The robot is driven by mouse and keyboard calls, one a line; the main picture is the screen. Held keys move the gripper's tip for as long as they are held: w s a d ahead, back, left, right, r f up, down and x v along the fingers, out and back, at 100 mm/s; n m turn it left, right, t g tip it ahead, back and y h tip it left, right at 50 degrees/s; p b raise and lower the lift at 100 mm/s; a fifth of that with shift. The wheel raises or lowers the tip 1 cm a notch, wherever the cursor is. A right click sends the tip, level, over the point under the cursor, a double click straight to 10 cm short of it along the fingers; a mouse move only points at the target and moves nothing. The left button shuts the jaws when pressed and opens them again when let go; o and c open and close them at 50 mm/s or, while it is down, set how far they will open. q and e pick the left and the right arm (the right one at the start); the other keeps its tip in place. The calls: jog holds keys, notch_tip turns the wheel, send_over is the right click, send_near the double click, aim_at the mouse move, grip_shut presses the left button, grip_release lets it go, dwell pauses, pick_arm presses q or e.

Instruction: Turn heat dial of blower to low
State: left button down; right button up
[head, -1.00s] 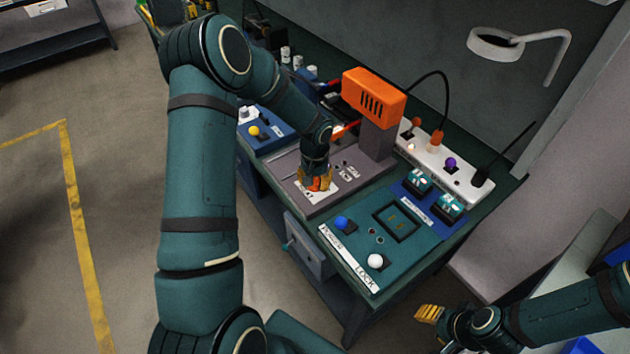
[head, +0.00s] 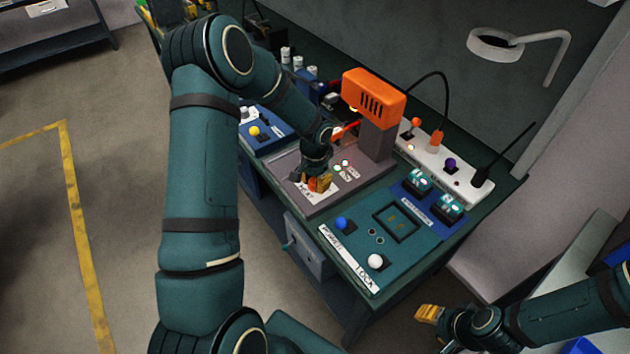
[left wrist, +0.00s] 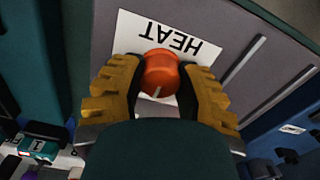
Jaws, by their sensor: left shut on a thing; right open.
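The blower has an orange housing (head: 373,97) on a grey post, over a grey base panel (head: 292,160). The orange-red round heat dial (left wrist: 161,72) sits beside a white label reading HEAT (left wrist: 180,37). A short pale mark shows on the dial's lower edge in the left wrist view. My left gripper (head: 318,183) is down at the panel's front, its yellow fingers shut on both sides of the dial. In the head view the fingers largely hide the dial. My right gripper (head: 428,314) is open and empty, away from the bench at the lower right.
Small lights (head: 341,166) glow on the panel near the post. A teal panel with a blue knob (head: 342,223) and a white knob (head: 376,261) is to the right. A white power strip (head: 460,182) with plugs runs along the back. A yellow knob (head: 254,131) is at left.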

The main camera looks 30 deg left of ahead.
aim_at(315, 181)
pick_arm(q)
jog(key=c, duration=0.6)
grip_release()
jog(key=shift+o, duration=0.2)
notch_tip(315, 181, up, 12)
dwell(0.4)
